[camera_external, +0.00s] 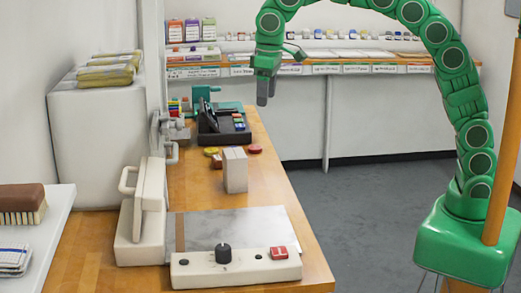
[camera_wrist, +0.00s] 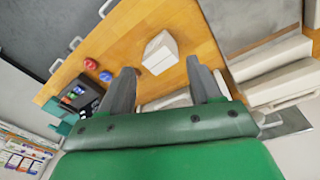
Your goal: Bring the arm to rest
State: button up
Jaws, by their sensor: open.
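My green arm rises from its base at the right of the external view and arches over to the left. My gripper (camera_external: 265,92) hangs pointing down, in the picture above the right edge of the wooden counter (camera_external: 265,215). In the wrist view, the two grey fingers of my gripper (camera_wrist: 163,85) are spread apart with nothing between them. A white block (camera_external: 234,170) stands on the counter; it also shows beyond the fingertips in the wrist view (camera_wrist: 160,50). My gripper is apart from it.
A white press (camera_external: 143,215) with a grey plate (camera_external: 240,228) and a control box (camera_external: 235,268) occupies the counter's near end. A dark tray (camera_external: 222,132) and red and yellow discs lie farther back. Shelves line the back wall. Grey floor (camera_external: 355,210) is open right of the counter.

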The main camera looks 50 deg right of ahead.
jog(key=s+d+m, duration=0.1)
jog(key=s+d, duration=0.3)
jog(key=d, duration=0.3)
jog(key=s+d+f+m+g, duration=0.1)
jog(key=s+d, duration=0.3)
jog(key=d, duration=0.4)
jog(key=s+d+m, duration=0.1)
jog(key=s+d, duration=0.3)
jog(key=d, duration=0.3)
jog(key=s+d+f, duration=0.3)
jog(key=s, duration=0.4)
jog(key=s+d+f+g, duration=0.1)
jog(key=s+d+f, duration=0.2)
jog(key=s, duration=0.5)
jog(key=s+d+f+m+g, duration=0.1)
jog(key=s+d+f, duration=0.3)
jog(key=s, duration=0.4)
jog(key=shift+s+d, duration=0.25)
jog(key=shift+d, duration=0.1)
jog(key=shift+f, duration=0.1)
